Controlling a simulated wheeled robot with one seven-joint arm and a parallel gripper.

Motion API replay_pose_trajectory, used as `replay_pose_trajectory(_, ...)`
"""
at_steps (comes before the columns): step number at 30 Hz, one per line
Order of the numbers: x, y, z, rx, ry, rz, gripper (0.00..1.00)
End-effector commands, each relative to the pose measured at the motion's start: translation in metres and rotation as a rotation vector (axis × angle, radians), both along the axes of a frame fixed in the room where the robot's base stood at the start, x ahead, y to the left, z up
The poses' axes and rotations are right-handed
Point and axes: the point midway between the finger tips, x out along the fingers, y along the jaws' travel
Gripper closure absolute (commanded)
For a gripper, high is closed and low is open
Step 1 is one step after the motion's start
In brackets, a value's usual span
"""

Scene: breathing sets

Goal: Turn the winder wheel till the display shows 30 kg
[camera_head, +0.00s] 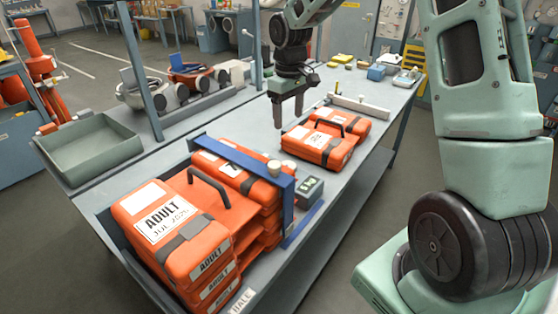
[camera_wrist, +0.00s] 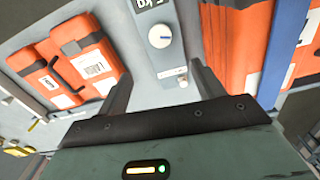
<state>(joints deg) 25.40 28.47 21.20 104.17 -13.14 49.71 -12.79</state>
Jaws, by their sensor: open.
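A small dark box with a green-lit display (camera_head: 309,188) stands on the bench beside the blue rail; its digits are too small to read. In the wrist view only a black label reading "kg" (camera_wrist: 150,4) shows at the top edge. My gripper (camera_head: 287,122) is open and empty, fingers pointing down above the bench. In the wrist view my gripper (camera_wrist: 165,70) has its fingers apart, with the knob beyond them.
More orange cases (camera_head: 318,148) lie on the bench to the right. A small pale fitting (camera_wrist: 180,80) lies near the knob. A green tray (camera_head: 92,150) is at far left.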

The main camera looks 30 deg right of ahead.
Motion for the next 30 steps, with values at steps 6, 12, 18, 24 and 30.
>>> replay_pose_trajectory(6, -0.002, 0.002, -0.041, 0.002, 0.008, 0.001, 0.33)
replay_pose_trajectory(12, -0.002, 0.002, -0.083, 0.003, 0.007, 0.002, 0.33)
replay_pose_trajectory(18, -0.002, 0.002, -0.123, 0.003, 0.006, 0.002, 0.33)
replay_pose_trajectory(24, -0.001, 0.002, -0.15, 0.002, 0.004, 0.002, 0.33)
replay_pose_trajectory(30, -0.001, 0.002, -0.16, 0.001, 0.001, 0.002, 0.33)
